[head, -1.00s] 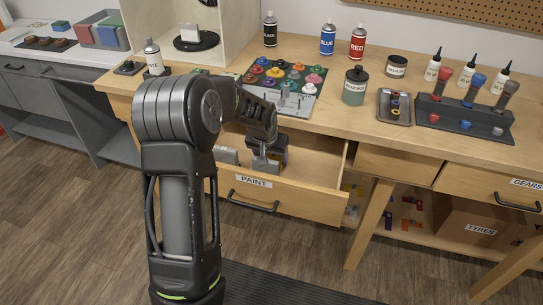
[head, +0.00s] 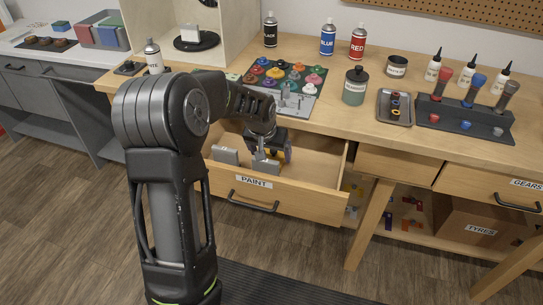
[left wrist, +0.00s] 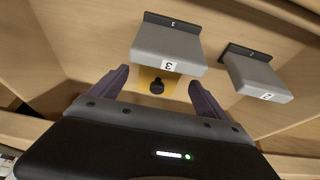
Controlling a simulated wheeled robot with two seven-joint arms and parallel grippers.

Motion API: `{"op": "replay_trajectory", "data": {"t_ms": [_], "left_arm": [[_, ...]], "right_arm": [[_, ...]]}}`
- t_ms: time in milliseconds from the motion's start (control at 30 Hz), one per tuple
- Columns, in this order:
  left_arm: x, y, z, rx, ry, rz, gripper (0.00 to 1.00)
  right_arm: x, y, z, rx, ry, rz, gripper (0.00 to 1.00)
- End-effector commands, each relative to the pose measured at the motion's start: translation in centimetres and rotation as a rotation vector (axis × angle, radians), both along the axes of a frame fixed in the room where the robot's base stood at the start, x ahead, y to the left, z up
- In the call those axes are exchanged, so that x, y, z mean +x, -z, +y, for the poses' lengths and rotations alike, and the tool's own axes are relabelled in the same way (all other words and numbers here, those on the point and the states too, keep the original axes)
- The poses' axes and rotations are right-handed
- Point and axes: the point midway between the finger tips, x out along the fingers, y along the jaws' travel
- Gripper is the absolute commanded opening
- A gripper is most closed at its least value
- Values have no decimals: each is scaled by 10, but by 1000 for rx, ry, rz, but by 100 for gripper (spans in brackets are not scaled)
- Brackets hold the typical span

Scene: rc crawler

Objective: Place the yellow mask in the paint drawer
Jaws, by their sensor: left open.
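The paint drawer (head: 290,198), labelled PAINT, is pulled open below the bench top. My left gripper (head: 267,153) is inside it, low down, with its fingers apart. In the left wrist view a yellow piece with a black knob, seemingly the yellow mask (left wrist: 144,84), shows between and beyond the open fingers (left wrist: 157,88). A grey block labelled 3 (left wrist: 168,46) partly hides it. Some yellow also shows beside the gripper in the head view, but its shape is unclear. Whether the mask touches the drawer floor cannot be told. My right gripper is not in view.
A second grey block (left wrist: 257,78) stands beside the first in the drawer; it also shows in the head view (head: 226,155). The drawer's right part (head: 318,160) looks clear.

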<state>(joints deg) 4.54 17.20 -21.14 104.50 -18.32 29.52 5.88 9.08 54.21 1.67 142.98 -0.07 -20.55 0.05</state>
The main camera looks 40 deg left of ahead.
Motion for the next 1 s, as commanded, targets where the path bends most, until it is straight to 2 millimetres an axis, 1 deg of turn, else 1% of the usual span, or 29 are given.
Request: {"op": "replay_trajectory", "data": {"t_ms": [33, 200, 300, 400, 567, 1000], "left_arm": [[-3, -12, -1, 0, 1, -5, 86], [-16, -46, -6, 0, 1, -5, 86], [-23, -62, -8, 0, 1, -4, 86], [-28, -74, -10, 0, 0, -3, 86], [-32, -81, -11, 0, 0, 0, 86], [-32, -81, -11, 0, 0, 0, 86]], "right_arm": [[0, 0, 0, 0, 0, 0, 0], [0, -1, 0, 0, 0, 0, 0], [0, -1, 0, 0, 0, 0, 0], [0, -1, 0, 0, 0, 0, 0], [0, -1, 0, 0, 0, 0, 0], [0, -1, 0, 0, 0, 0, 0]]}}
